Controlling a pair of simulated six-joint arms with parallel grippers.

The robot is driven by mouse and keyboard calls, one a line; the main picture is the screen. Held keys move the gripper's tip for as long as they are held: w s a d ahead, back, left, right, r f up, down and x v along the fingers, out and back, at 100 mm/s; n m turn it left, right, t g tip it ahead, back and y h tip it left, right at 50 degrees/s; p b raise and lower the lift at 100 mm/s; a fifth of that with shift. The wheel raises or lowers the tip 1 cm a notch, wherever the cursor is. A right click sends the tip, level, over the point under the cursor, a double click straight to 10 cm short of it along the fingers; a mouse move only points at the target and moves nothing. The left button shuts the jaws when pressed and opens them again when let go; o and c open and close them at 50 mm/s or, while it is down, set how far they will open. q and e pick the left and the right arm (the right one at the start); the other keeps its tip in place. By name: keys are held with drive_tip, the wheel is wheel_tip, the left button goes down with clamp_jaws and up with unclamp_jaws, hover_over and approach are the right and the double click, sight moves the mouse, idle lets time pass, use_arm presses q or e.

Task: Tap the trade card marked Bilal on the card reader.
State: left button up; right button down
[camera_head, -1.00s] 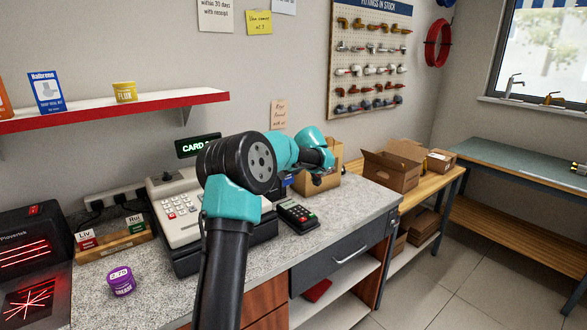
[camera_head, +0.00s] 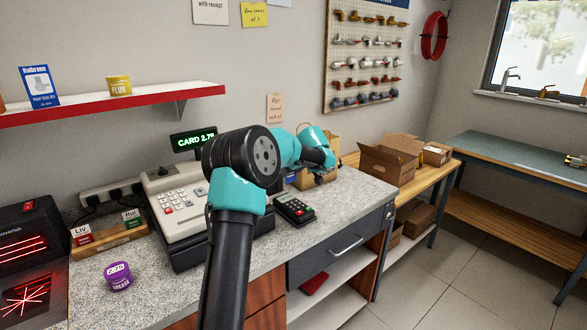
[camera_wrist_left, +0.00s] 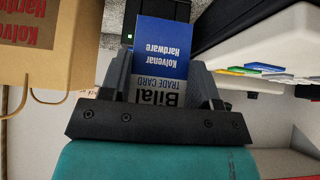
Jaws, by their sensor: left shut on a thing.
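The trade card marked Bilal (camera_wrist_left: 162,65), blue and white, shows upside down in the left wrist view. My left gripper (camera_head: 318,178) is shut on it, with a dark finger on each side. The card reader (camera_head: 295,208), a dark keypad terminal, lies on the counter in front of the gripper. Whether the card touches anything cannot be told. My right gripper is not in view.
The cash register (camera_head: 180,205) stands left of my arm, its display (camera_head: 194,140) reading CARD 2.75. A rack (camera_head: 108,238) holds cards marked Liv and Rui. A brown bag (camera_wrist_left: 50,50) is beside the gripper. The counter's front right is clear.

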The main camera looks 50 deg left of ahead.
use_arm(q)
hover_over(286, 199)
drive_tip(key=shift+f, duration=2.15)
drive_tip(key=shift+w+f, duration=0.1)
drive_tip(key=shift+f, duration=1.4)
drive_tip(key=shift+f, duration=0.7)
drive_tip(key=shift+r, duration=0.1)
drive_tip(key=shift+r, duration=0.95)
